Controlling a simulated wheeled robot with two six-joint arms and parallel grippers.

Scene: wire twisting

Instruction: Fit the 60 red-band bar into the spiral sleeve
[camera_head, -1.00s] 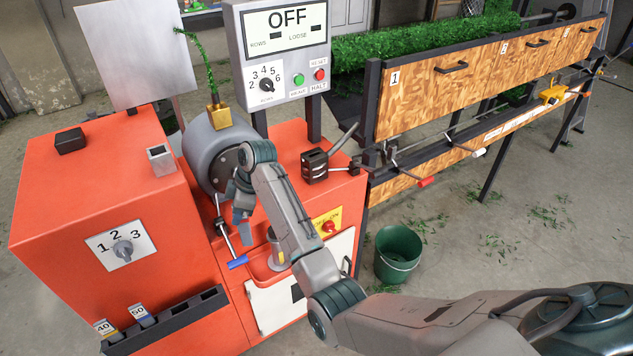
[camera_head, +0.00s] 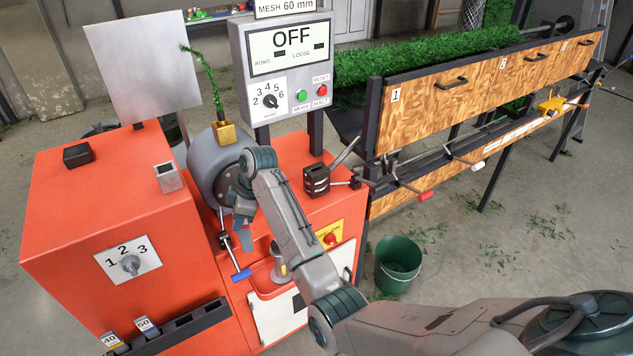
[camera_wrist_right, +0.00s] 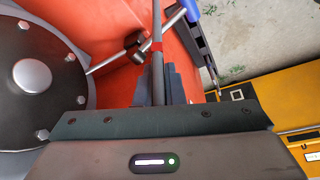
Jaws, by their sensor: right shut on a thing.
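My right gripper (camera_head: 243,234) is in front of the grey drum (camera_head: 207,165), beside its dark round flange, which shows at left in the right wrist view (camera_wrist_right: 35,85). In that view the gripper's fingers (camera_wrist_right: 158,88) are shut on a thin grey bar (camera_wrist_right: 157,75), which runs up the picture and has a red band (camera_wrist_right: 157,46) beyond the fingertips. In the head view the arm and fingers largely hide the bar. I cannot make out the spiral sleeve in either view. My left gripper is not in view.
A blue-handled lever (camera_head: 241,275) stands just below the gripper. The rack (camera_head: 175,330) at lower left holds pieces marked 40 and 50. The control panel (camera_head: 288,65) reads OFF. A green bucket (camera_head: 397,265) stands on the floor at right.

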